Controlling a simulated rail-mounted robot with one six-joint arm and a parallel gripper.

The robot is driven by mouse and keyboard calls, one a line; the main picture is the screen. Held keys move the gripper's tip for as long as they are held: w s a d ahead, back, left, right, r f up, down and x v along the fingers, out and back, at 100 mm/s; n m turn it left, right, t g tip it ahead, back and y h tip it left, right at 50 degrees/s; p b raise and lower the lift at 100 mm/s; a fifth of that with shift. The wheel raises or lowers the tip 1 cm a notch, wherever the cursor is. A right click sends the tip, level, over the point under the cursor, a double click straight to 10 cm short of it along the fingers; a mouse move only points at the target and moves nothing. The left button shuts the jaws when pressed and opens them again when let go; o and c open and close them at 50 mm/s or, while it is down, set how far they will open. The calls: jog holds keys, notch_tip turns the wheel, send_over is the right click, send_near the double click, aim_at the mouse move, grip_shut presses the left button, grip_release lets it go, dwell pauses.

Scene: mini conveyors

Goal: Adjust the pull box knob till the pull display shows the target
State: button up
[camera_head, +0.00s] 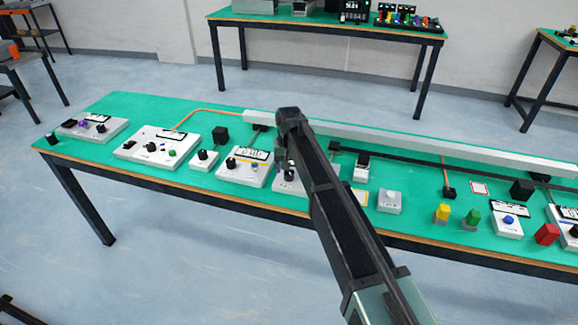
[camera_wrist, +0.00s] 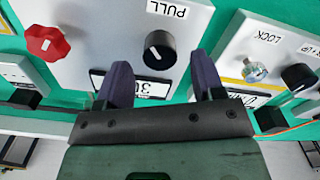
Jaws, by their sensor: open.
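The white pull box (camera_wrist: 92,57), labelled PULL (camera_wrist: 167,10) upside down, fills the middle of the wrist view. Its black round knob (camera_wrist: 160,48) has a white pointer mark at its left side. The pull display (camera_wrist: 152,86) is partly hidden by my left finger; digits like "30" show, the rest cannot be read. My gripper (camera_wrist: 160,64) is open, its two dark purple fingers apart on either side below the knob in the picture, not closed on it. In the head view the pull box (camera_head: 281,185) stands under my arm's end, partly hidden. No target value is readable.
In the wrist view a red knob (camera_wrist: 44,42) is left of the black knob. A neighbouring box (camera_wrist: 228,62) marked LOCK has a silver knob (camera_wrist: 254,71) and a black knob (camera_wrist: 299,77). Several boxes line the green bench (camera_head: 130,104); a long white rail (camera_head: 400,139) runs behind.

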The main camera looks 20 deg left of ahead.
aim_at(290, 173)
notch_tip(290, 173, up, 8)
jog(key=p, duration=0.6)
jog(key=s+d+r+m+p, duration=0.1)
jog(key=s+d, duration=0.6)
jog(key=d, duration=0.7)
jog(key=s+d+m+p, duration=0.1)
jog(key=s+d+m, duration=0.1)
jog(key=s+d, duration=0.6)
jog(key=s+d+r+m, duration=0.1)
jog(key=s+d, duration=0.7)
jog(key=d, duration=1.2)
jog(key=shift+s+d+r+m+p, duration=0.2)
jog(key=shift+d+r+m+p, duration=0.1)
jog(key=shift+m+p, duration=0.1)
